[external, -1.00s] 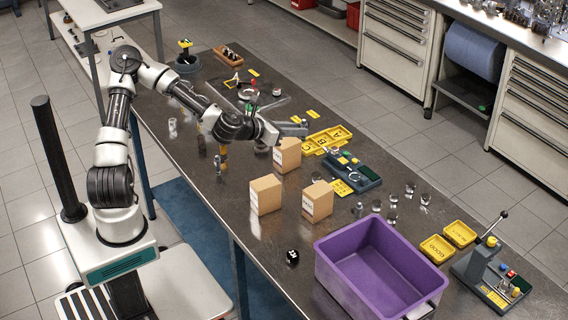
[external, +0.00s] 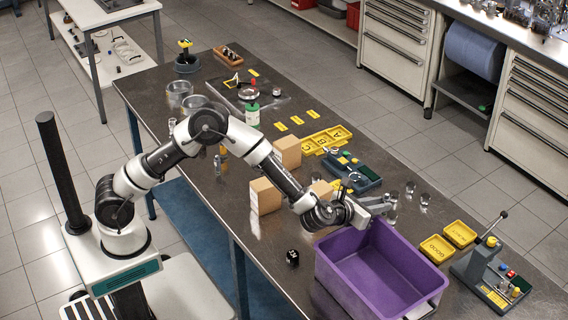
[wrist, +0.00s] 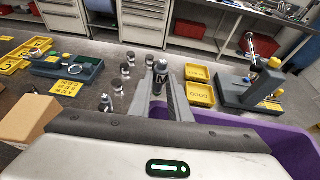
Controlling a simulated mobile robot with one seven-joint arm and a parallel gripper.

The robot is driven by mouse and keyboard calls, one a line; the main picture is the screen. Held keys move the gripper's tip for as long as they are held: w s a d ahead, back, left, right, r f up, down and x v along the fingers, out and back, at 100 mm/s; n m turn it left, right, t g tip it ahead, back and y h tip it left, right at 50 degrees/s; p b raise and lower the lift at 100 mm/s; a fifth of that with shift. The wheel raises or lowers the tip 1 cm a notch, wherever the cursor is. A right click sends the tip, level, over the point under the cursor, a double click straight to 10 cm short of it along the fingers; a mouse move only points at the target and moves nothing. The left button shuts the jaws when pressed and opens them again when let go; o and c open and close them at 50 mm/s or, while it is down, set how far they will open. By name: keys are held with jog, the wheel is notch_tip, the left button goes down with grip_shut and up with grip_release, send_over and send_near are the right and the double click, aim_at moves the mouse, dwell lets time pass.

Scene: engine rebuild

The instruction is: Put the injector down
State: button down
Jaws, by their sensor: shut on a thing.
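My gripper (wrist: 161,92) is shut on an injector (wrist: 160,77), a small dark upright cylinder marked with an M. It is held between the two fingertips. In the external view my gripper (external: 386,204) is just beyond the far rim of the purple bin (external: 333,262), near a row of small injectors. The held injector is hard to make out there. Several similar injectors (wrist: 117,86) stand on the table left of the fingers in the wrist view. Two yellow trays, one marked GOOD (wrist: 199,94) and one behind it (wrist: 197,72), lie right of the fingers.
A grey lever fixture (external: 476,270) stands right of the yellow trays. A blue-grey tray (external: 366,178) and a three-part yellow tray (external: 325,140) lie behind my gripper. Cardboard boxes (external: 265,196) stand to its left. The purple bin looks empty.

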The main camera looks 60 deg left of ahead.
jog(key=s+d+r+b, duration=0.1)
jog(key=s+d+r, duration=0.2)
jog(key=d, duration=0.4)
jog(key=s+d+r, duration=0.3)
jog(key=d+r, duration=0.1)
jog(key=d, duration=0.3)
send_near(408, 248)
jog(key=shift+m+h, duration=0.3)
jog(key=shift+h, duration=0.1)
jog(key=shift+a+x, duration=0.2)
jog(key=shift+x, duration=1.9)
jog(key=shift+r, duration=0.15)
jog(key=shift+f+b, duration=0.3)
jog(key=shift+b, duration=0.2)
jog(key=c, duration=1.6)
grip_release()
jog(key=shift+r, duration=0.1)
jog(key=shift+c, duration=0.2)
